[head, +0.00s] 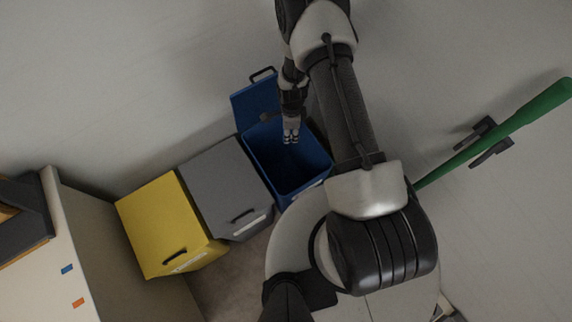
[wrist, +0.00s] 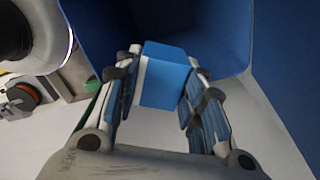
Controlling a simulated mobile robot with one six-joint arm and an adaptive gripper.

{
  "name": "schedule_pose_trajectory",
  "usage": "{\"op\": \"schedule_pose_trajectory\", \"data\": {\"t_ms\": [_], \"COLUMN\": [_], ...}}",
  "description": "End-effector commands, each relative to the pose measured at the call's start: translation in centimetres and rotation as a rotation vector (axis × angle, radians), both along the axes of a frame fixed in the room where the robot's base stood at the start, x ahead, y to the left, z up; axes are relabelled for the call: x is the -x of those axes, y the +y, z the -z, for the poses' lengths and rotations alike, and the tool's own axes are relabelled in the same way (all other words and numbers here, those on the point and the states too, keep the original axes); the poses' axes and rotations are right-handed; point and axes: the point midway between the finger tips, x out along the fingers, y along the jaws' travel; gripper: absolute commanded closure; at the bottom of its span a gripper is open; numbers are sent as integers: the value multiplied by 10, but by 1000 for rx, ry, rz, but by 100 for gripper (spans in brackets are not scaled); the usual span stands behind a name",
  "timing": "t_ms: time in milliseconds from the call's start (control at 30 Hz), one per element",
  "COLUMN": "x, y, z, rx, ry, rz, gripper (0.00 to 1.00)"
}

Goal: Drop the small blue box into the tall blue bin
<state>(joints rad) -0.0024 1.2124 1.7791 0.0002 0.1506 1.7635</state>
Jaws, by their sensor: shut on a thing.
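The small blue box (wrist: 168,78) is between the two fingers of my gripper (wrist: 160,72) in the wrist view, and the gripper is shut on it. In the head view my gripper (head: 291,136) points down over the open mouth of the tall blue bin (head: 311,187). The bin's lid (head: 253,101) stands raised behind it. Blue bin surfaces also fill the upper part of the wrist view (wrist: 215,25). I cannot make out the box in the head view.
A grey bin (head: 222,178) with its lid shut stands left of the blue bin, and a yellow bin (head: 163,222), also shut, stands beyond it. A pale table (head: 85,255) with small blue and orange pieces is at the left. A green pole (head: 500,132) is at the right.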

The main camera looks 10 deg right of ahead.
Motion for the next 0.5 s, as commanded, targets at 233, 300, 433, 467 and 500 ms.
{"op": "schedule_pose_trajectory", "data": {"t_ms": [233,300,433,467,500], "x": [5,5,6,6,6], "y": [0,0,0,0,0], "z": [24,29,42,46,51], "rx": [-1,0,0,0,0], "ry": [-2,-2,-1,0,0], "rz": [89,89,87,87,87], "gripper": [80,80,80,80,80]}}
